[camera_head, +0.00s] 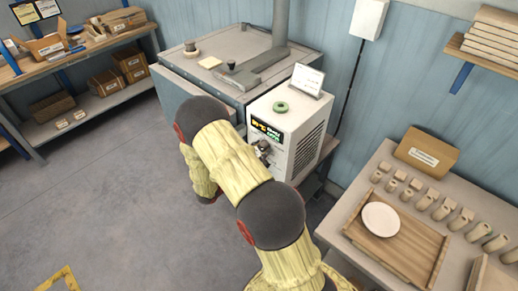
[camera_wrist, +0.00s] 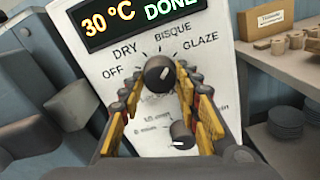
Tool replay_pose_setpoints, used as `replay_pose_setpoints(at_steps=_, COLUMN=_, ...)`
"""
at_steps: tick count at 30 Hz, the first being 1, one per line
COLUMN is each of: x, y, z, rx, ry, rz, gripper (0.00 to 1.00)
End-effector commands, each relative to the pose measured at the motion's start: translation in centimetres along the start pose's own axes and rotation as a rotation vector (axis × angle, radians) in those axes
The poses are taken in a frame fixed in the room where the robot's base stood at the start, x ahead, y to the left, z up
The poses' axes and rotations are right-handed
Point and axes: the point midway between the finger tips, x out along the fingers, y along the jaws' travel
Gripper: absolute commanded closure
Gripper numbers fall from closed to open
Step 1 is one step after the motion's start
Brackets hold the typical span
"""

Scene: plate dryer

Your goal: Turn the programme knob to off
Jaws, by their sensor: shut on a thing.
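The programme knob (camera_wrist: 160,74) is a dark round knob on the white control panel (camera_wrist: 225,62) of the dryer box. The labels OFF, DRY, BISQUE and GLAZE run around it from left to right. I cannot tell clearly which label its pointer faces. My gripper (camera_wrist: 159,84) is shut on this knob, one orange-padded finger at each side. In the head view my gripper (camera_head: 262,147) is small and partly behind my arm at the panel of the white dryer box (camera_head: 307,140). The knob is hard to make out there.
A second dark knob (camera_wrist: 181,135) with minute markings sits just below, close to the right finger. The display (camera_wrist: 135,18) above reads 30 °C DONE. A green ring (camera_head: 281,106) and a white card (camera_head: 308,79) are on the box. A tray (camera_head: 419,247) with a plate is at right.

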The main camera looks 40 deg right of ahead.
Motion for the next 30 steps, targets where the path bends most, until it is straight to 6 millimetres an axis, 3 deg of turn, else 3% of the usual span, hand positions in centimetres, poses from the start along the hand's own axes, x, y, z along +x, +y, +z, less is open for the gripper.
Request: replay_pose_setpoints(at_steps=30, x=0.00, y=0.00, z=0.32, rx=-0.962, ry=0.000, rz=0.001, gripper=0.93)
